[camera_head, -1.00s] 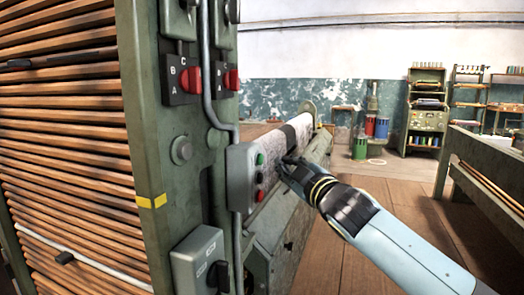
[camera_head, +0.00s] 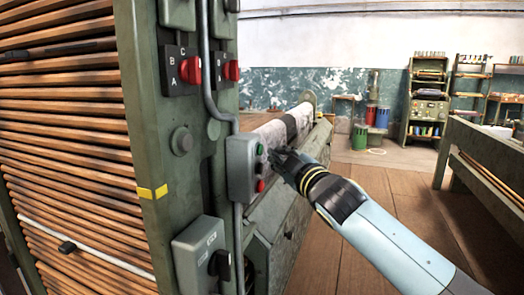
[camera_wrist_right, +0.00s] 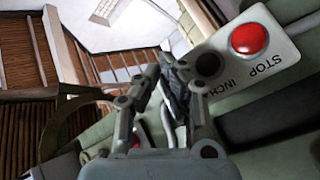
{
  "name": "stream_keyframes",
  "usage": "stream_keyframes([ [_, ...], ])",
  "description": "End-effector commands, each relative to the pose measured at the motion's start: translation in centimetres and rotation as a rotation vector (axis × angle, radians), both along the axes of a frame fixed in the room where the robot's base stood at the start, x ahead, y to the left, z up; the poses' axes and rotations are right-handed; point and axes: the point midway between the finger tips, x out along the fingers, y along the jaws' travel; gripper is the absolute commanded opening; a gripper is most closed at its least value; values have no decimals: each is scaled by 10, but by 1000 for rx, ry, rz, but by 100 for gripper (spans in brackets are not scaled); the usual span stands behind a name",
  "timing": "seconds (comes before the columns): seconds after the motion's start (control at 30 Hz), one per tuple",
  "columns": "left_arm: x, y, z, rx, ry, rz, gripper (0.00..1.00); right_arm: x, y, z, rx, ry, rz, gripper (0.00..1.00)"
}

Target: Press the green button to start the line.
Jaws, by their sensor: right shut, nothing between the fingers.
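The green button (camera_head: 260,149) is at the top of a small grey control box (camera_head: 240,168) on the side of the green machine frame. A red button (camera_head: 260,186) is at the bottom of the box. My right gripper (camera_head: 274,157) is shut and empty, its tips just right of the box, close to the green button; I cannot tell if they touch it. In the right wrist view, the shut fingers (camera_wrist_right: 167,78) are beside a black button (camera_wrist_right: 207,65) marked INCH and the red button (camera_wrist_right: 249,39) marked STOP. The green button does not show there. My left gripper is out of view.
Red selector knobs (camera_head: 190,70) are higher on the frame, and a grey switch box (camera_head: 201,262) is below. A long cloth-covered roller (camera_head: 298,115) lies behind my right gripper. Bare floor (camera_head: 390,175) lies between.

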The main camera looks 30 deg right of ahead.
Motion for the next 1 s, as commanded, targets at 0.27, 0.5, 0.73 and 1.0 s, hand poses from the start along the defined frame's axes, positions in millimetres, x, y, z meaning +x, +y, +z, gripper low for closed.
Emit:
stream_keyframes([
  [0.27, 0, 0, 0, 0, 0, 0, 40, 0, 0, 0, 0, 0, 0, 0],
  [0.5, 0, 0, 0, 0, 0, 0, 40, 0, 0, 0, 0, 0, 0, 0],
  [0.73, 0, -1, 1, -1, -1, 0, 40, 2, 1, 1, 1, 0, 0, 0],
  [1.0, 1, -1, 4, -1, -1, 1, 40, 6, 6, 0, -1, 0, 0, 0],
])
